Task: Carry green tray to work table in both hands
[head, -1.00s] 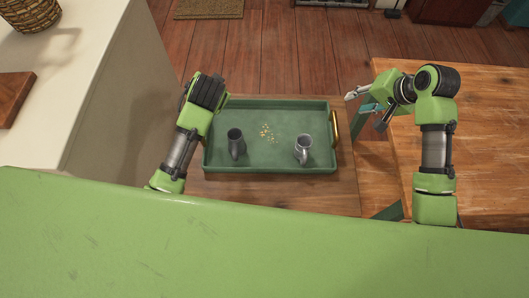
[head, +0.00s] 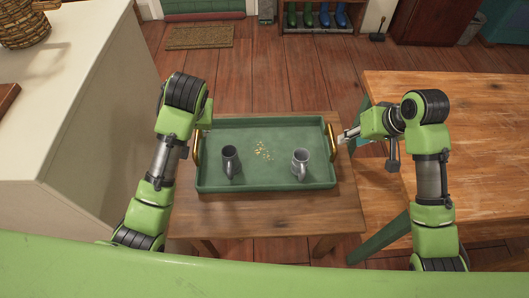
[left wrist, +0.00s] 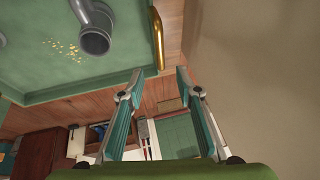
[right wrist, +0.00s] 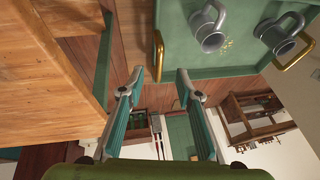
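The green tray (head: 265,184) lies flat on a small wooden table (head: 265,217), with a brass handle at each end. A dark grey mug (head: 231,165) and a lighter grey mug (head: 300,164) stand in it, with small yellowish crumbs (head: 263,150) between them. My left gripper (left wrist: 159,71) is open and empty, its fingertips just short of the left handle (left wrist: 157,38); its arm hides it in the head view. My right gripper (right wrist: 159,72) is open, with the right handle (right wrist: 158,55) just beyond and between its fingertips.
A larger wooden table (head: 480,130) stands close at the right, its top bare where seen. A pale counter (head: 75,110) with a wicker basket (head: 22,25) is at the left. Wooden floor lies beyond, with a mat (head: 200,36) and a boot rack (head: 318,20).

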